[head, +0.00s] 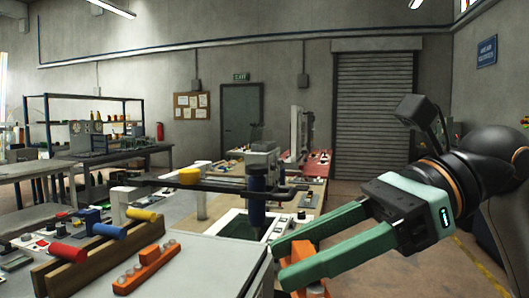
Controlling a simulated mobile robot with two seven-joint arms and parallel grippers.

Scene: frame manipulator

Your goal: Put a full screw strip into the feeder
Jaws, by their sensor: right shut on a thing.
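My right gripper (285,265) reaches in from the right with green fingers. It is shut on an orange piece (299,252), mostly hidden by the fingers; I cannot tell if it carries screws. An orange strip (147,270) with several pale round screw-like tops lies on the near grey table, left of my right gripper and apart from it. A blue cylindrical tool (257,208) stands upright under a grey head on the bench beyond the gripper. I cannot tell which part is the feeder. My left gripper is not in view.
A brown rack (68,280) with red, blue and yellow handles stands on the near table (195,262) at left. Floor is open at the right, before the shutter (374,115).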

